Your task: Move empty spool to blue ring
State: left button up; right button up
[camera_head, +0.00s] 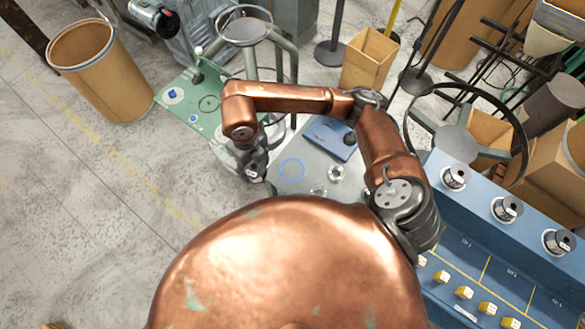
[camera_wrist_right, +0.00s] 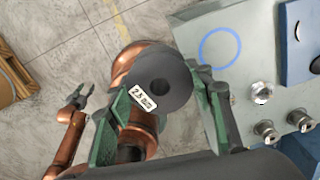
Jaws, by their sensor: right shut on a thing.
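The spool (camera_wrist_right: 165,72) is a dark grey disc with a centre hole and a white "2.5 mm" label. My right gripper (camera_head: 251,158) is shut on it, with a finger on each side in the right wrist view. In the head view the spool is mostly hidden at the gripper. The blue ring (camera_head: 291,170) is a thin circle on the grey table top, right of my right gripper; it also shows bare in the right wrist view (camera_wrist_right: 219,48). My left gripper (camera_wrist_right: 82,93) is small in the right wrist view, fingers apart and empty, over the floor.
Metal fittings (camera_head: 336,173) stand on the table near the ring, beside a blue panel (camera_head: 331,138). A green board (camera_head: 190,100) lies behind. A blue bench (camera_head: 480,235) with several spools is at right. A cardboard drum (camera_head: 100,72) stands at left.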

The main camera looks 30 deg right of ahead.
jog(key=d+f+m, duration=0.1)
jog(key=d+f, duration=0.1)
jog(key=d, duration=0.2)
jog(key=d+f+m+p, duration=0.1)
jog(key=d+f, duration=0.2)
jog(key=d, duration=0.1)
jog(key=d+f+m+p, duration=0.1)
jog(key=d+f, duration=0.2)
jog(key=shift+d+f, duration=0.15)
jog(key=shift+d, duration=0.25)
jog(key=shift+d+f, duration=0.6)
jog(key=shift+f, duration=0.05)
notch_tip(320, 180, down, 3)
jog(key=shift+d+f+p, duration=0.1)
jog(key=shift+p, duration=0.5)
jog(key=shift+f, duration=0.1)
